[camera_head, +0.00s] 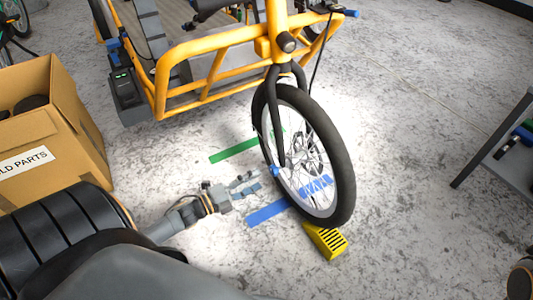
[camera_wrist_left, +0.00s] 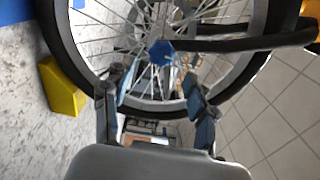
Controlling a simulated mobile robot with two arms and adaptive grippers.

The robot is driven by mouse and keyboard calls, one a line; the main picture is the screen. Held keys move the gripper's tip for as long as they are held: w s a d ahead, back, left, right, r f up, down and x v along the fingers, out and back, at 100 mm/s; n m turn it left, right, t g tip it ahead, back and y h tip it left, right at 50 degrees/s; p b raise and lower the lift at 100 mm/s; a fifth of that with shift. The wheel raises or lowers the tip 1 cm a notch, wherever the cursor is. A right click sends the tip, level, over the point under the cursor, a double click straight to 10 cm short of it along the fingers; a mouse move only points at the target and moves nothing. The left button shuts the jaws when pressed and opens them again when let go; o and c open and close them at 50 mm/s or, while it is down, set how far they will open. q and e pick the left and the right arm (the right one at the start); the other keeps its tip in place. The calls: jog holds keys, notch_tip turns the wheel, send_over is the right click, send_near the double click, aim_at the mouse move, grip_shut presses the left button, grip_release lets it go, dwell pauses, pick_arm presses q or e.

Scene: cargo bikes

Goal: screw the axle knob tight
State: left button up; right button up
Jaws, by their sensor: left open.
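The axle knob (camera_head: 274,171) is a small blue knob at the hub end of the front wheel's fork. It also shows in the left wrist view (camera_wrist_left: 160,52), centred beyond my fingers. The front wheel (camera_head: 340,165) stands upright in the black fork (camera_head: 271,100) of the yellow cargo bike. My left gripper (camera_head: 256,180) is open just left of the knob and points at it. In the left wrist view its two fingers (camera_wrist_left: 157,78) are spread on either side below the knob, with nothing between them. My right gripper is not in view.
A yellow wheel chock (camera_head: 325,240) sits by the tyre's bottom. Blue (camera_head: 268,211) and green (camera_head: 233,151) strips lie on the floor. A cardboard parts box (camera_head: 85,135) stands at left, and a grey table (camera_head: 505,155) at right. Floor right of the wheel is clear.

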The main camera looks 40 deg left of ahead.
pick_arm(q)
jog(key=v, duration=0.5)
jog(key=shift+s, duration=0.1)
dwell(0.3)
